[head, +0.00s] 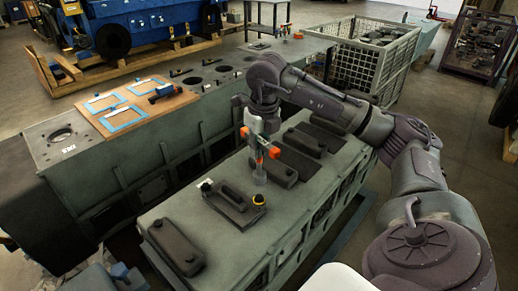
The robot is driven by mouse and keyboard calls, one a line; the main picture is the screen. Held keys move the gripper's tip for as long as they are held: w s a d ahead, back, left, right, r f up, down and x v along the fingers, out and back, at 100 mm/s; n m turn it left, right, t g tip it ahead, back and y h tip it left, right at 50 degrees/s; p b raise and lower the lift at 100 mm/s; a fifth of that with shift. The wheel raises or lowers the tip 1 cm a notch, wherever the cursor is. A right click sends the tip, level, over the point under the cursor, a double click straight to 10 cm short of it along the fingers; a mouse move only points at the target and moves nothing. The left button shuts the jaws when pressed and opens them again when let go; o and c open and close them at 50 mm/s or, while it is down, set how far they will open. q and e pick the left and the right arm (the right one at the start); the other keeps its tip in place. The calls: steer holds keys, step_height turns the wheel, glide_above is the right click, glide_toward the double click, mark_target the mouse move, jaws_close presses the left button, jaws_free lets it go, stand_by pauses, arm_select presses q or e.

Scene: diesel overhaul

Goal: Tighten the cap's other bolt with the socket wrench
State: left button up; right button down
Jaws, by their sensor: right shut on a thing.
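My right gripper (263,148) is above the long grey-green engine block, pointing down. It is shut on a slim upright tool, apparently the socket wrench (258,176); orange parts show around the grip. The tool's lower end hangs close over the block top, and I cannot tell whether it touches anything. A dark flat piece with a raised bar, perhaps the cap (228,207), lies just below and left of the tool. Bolts are too small to make out. My left gripper is out of view.
Several dark covers (298,139) lie along the block, and another (175,247) is at its near end. A second block behind carries a wooden board (140,104) with blue-framed pieces. A wire crate (372,58) of parts stands at the back right.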

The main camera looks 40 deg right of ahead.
mark_target(257, 174)
steer(key=n, duration=0.3)
steer(key=shift+f+b, duration=0.35)
steer(key=n, duration=0.3)
steer(key=n+y+b, duration=0.1)
steer(key=n, duration=0.1)
steer(key=shift+a+f, duration=0.1)
steer(key=shift+f, duration=0.2)
steer(key=n, duration=0.3)
steer(key=n+g, duration=0.1)
steer(key=n, duration=0.1)
steer(key=shift+s+f, duration=0.1)
steer(key=shift+f, duration=0.15)
steer(key=n, duration=0.4)
steer(key=f+n, duration=0.1)
steer(key=n, duration=0.1)
steer(key=shift+a+n+g, duration=0.1)
steer(key=shift+n+g, duration=0.2)
steer(key=shift+f+b, duration=1.3)
steer(key=shift+f, duration=0.25)
steer(key=shift+s, duration=0.1)
